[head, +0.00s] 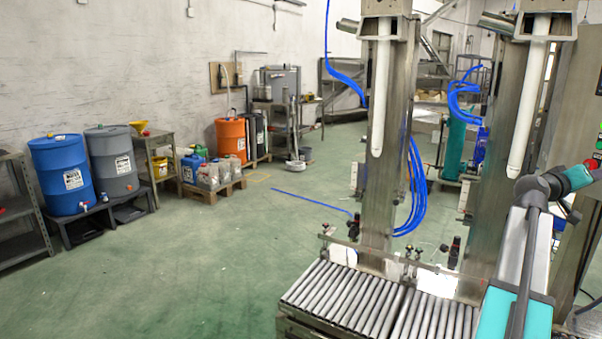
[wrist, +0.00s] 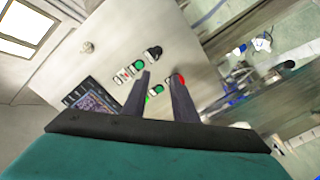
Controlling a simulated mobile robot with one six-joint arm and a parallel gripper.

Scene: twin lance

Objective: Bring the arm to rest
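My arm (head: 519,250) rises at the right of the head view, its teal and grey links reaching up and bending right at the dark elbow. Its teal end lies at the right edge, close to a control panel, and the fingers are not clear there. In the wrist view my gripper (wrist: 161,74) shows two dark fingers with a gap between the tips. Nothing is held in the gap; panel buttons show behind it. The wrist view is tilted.
A control panel (wrist: 120,45) with green, black and red buttons and a screen faces my gripper. Two steel columns (head: 383,130) with white lances stand over a roller conveyor (head: 345,294). Drums (head: 63,175) line the left wall. The green floor (head: 200,270) at left is clear.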

